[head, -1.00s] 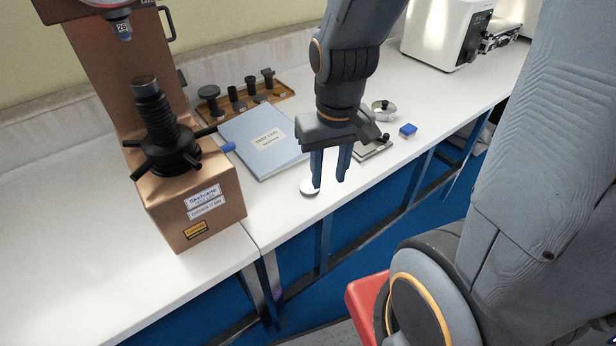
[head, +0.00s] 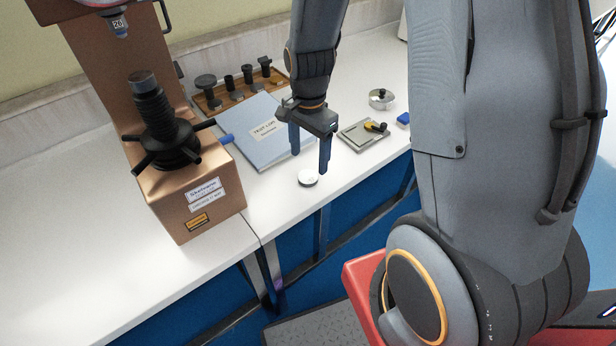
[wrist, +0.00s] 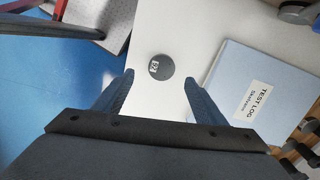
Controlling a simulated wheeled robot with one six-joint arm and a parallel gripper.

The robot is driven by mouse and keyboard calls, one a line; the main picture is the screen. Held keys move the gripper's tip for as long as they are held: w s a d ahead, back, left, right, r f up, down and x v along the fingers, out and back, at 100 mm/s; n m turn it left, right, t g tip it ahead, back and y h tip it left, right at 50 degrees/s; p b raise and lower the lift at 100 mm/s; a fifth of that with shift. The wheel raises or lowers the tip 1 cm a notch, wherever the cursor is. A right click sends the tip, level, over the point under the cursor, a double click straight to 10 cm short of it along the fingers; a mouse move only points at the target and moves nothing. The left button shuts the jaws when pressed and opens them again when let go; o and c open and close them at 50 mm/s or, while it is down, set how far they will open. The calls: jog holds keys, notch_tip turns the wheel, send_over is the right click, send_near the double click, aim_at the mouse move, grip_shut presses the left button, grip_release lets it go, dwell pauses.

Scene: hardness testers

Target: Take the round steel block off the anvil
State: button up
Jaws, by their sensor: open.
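The round steel block (head: 308,178) lies flat on the white bench near its front edge, right of the tester, not on the anvil. In the wrist view the round block (wrist: 161,67) shows a small printed label and sits ahead of and between the fingertips. My gripper (head: 309,162) is open and empty above the bench, close to the block but apart from it; its fingers show in the wrist view (wrist: 159,78). The anvil (head: 143,77) tops the black screw of the copper-coloured tester, and nothing rests on it. The indenter (head: 119,25) hangs above.
A blue test log (head: 258,135) lies behind the block. A wooden tray (head: 212,103) with several dark anvils stands at the back. A grey plate (head: 357,138), a round metal part (head: 381,98) and a blue block (head: 403,118) lie to the right. The bench left of the tester is clear.

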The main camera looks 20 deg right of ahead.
aim_at(307, 176)
jog(key=shift+w+a+f+p, duration=0.1)
jog(key=shift+f+p, duration=0.4)
jog(key=shift+f, duration=1.15)
jog(key=shift+w+a+f+p, duration=0.1)
jog(key=shift+f+p, duration=0.35)
jog(key=shift+f, duration=1.15)
jog(key=c, duration=1.5)
jog(key=shift+o, duration=0.2)
jog(key=shift+r, duration=0.1)
